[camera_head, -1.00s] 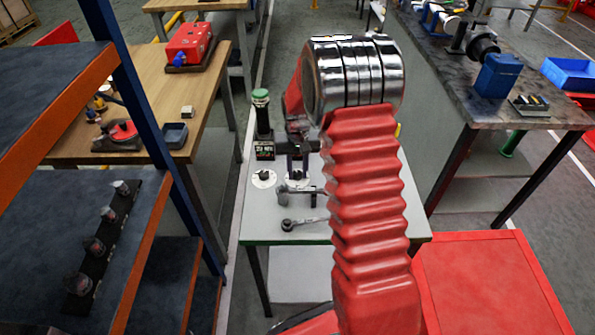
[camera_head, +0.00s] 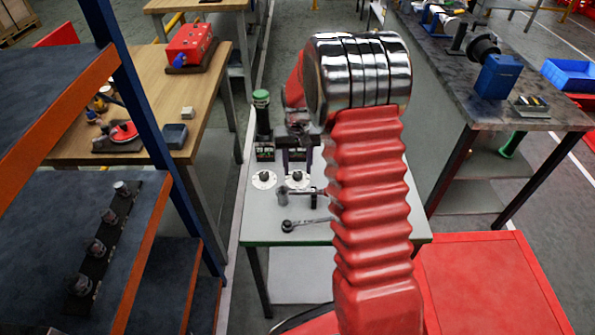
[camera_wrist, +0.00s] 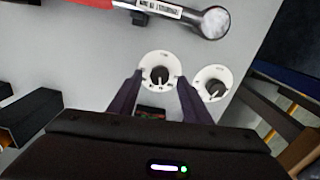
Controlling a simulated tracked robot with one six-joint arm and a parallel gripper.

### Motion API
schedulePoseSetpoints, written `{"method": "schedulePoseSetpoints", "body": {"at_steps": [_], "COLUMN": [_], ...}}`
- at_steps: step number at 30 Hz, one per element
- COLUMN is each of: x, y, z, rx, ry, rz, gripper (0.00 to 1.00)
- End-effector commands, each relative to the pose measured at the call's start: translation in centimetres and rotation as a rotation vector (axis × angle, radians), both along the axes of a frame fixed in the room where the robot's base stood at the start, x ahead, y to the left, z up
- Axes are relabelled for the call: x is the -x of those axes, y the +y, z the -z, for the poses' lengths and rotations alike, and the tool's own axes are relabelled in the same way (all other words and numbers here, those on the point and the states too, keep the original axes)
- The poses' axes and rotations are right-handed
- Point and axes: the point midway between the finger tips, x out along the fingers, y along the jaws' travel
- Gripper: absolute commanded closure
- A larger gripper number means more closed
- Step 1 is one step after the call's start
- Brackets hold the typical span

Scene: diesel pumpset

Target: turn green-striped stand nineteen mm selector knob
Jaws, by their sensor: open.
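Two dark selector knobs on round white dials sit on a light grey table (camera_head: 310,232) with a green front edge. The left knob (camera_head: 263,178) stands free; in the wrist view it is the knob at the right (camera_wrist: 213,87). The right knob (camera_head: 296,177) lies between the fingertips in the wrist view (camera_wrist: 159,75). My gripper (camera_head: 297,165) is open, with a dark finger to each side of that knob. Contact and height above it cannot be told. The dial markings are too small to read for nineteen mm.
A dark cylinder with a green cap (camera_head: 262,115) stands behind the left knob. Wrenches (camera_head: 304,223) lie in front of the dials; a wrench head (camera_wrist: 214,22) shows in the wrist view. A blue shelf rack (camera_head: 128,90) stands left. My red arm hides the table's right part.

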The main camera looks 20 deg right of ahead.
Motion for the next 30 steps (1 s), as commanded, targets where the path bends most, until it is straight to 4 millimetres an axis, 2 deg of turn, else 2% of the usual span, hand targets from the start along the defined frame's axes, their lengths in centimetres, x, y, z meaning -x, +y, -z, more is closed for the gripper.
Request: {"method": "schedulePoseSetpoints", "body": {"at_steps": [12, 18, 22, 30], "x": [-0.1, -0.1, 0.0, 0.0], "y": [0.0, 0.0, 0.0, 0.0], "z": [-7.4, -10.1, -11.0, -11.1], "rx": [0.001, 0.0, 0.0, 0.0], "ry": [-0.003, -0.001, 0.0, 0.0], "rz": [0.0, 0.0, 0.0, 0.0], "gripper": [0.56, 0.56, 0.56, 0.56]}}
